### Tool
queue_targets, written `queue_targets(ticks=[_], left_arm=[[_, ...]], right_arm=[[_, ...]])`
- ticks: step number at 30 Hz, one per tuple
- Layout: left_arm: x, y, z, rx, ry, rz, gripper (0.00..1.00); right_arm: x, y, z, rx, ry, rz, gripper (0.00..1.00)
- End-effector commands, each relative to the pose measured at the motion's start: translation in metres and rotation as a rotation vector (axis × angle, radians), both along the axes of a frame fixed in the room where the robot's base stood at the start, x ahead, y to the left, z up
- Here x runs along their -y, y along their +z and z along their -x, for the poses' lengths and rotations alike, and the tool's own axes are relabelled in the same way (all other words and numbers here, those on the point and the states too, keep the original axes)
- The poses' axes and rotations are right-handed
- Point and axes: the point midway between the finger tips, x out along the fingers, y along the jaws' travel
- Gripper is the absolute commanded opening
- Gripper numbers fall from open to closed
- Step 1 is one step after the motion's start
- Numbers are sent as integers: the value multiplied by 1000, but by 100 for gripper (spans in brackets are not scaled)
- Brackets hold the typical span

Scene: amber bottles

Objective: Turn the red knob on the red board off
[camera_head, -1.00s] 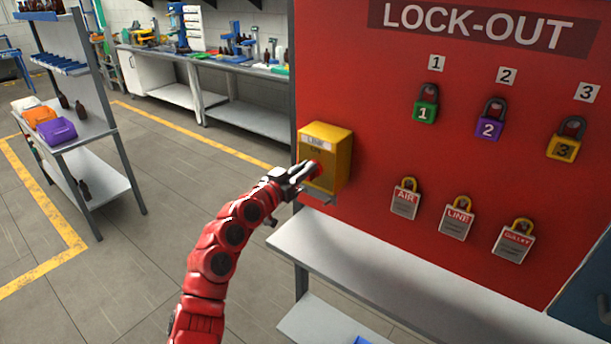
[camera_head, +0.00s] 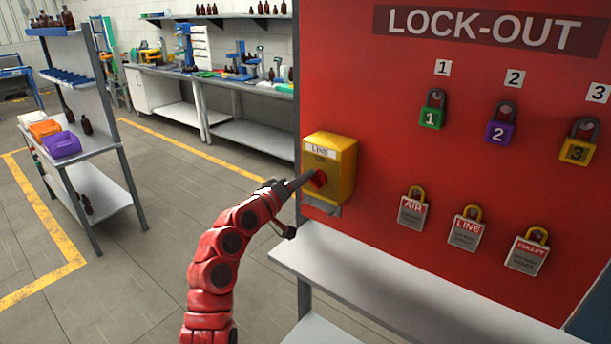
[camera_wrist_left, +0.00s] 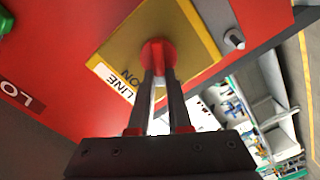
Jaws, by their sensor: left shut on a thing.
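The red knob (camera_head: 319,179) sits on the front of a yellow box (camera_head: 343,170) labelled LINE, fixed at the left edge of the red board (camera_head: 385,130). My left gripper (camera_head: 311,180) reaches it from the left and is shut on the knob. In the left wrist view the two dark fingers (camera_wrist_left: 160,75) close on the red knob (camera_wrist_left: 158,52). The word ON shows on the box face (camera_wrist_left: 128,75) beside the knob. The fingers hide part of the knob. My right gripper is not in view.
Numbered padlocks (camera_head: 432,110) and tags (camera_head: 413,209) hang on the board to the right. A grey shelf (camera_head: 370,270) juts out below the box. A bottle rack (camera_head: 85,150) and a workbench (camera_head: 215,80) stand at the left and back.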

Motion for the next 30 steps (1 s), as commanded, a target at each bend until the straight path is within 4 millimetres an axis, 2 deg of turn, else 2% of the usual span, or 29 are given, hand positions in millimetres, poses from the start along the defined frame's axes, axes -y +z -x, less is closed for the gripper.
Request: queue_targets(ticks=[15,30], left_arm=[[-3,-6,-1,-258,-1,351,0],[-2,-13,-2,-357,1,486,0]], right_arm=[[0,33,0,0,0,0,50],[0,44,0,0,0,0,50]])
